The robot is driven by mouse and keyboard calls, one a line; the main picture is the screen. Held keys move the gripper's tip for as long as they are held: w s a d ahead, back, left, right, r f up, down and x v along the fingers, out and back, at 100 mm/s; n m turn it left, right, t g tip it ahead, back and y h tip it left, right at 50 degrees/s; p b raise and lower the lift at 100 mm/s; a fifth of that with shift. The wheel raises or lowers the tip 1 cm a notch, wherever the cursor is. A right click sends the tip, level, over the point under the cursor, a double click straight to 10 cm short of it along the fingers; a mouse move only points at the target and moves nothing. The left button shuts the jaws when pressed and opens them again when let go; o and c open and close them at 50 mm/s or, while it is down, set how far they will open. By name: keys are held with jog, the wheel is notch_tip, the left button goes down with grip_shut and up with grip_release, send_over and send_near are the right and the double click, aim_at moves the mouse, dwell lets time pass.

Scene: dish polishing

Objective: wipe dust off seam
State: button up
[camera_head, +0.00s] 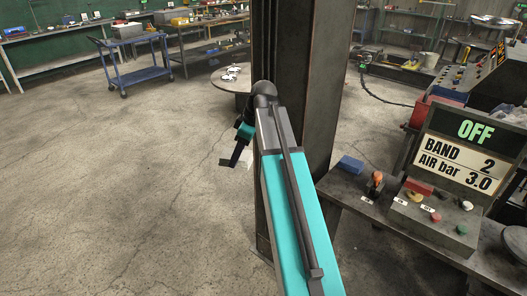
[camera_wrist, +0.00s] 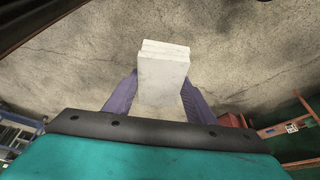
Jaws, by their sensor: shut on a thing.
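My gripper (camera_wrist: 160,82) has two purple fingers, one on each side of a pale white block (camera_wrist: 164,66), and is shut on it. The block looks like a folded pad or stacked slabs; I cannot tell which. In the head view my gripper (camera_head: 236,158) hangs over the floor left of the dark column, with a small pale piece of the block (camera_head: 246,158) showing beside it. I cannot make out a dusty seam in either view.
A dark column (camera_head: 299,120) stands right behind my arm. A bench (camera_head: 349,200) at right holds a button box (camera_head: 434,216) and a sign (camera_head: 466,150) reading OFF, BAND 2, AIR bar 3.0. A round table (camera_head: 222,83) and blue cart (camera_head: 137,73) stand behind. Floor at left is clear.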

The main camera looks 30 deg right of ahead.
jog(key=a+m+h, duration=0.1)
jog(key=a+m, duration=0.3)
jog(key=a, duration=0.4)
jog(key=s+a+r+m+t+h, duration=0.1)
jog(key=a+m+h, duration=0.1)
jog(key=a+m, duration=0.3)
jog(key=shift+s+a+r+t, duration=0.25)
jog(key=shift+a+r+t, duration=0.05)
jog(key=shift+a, duration=1.9)
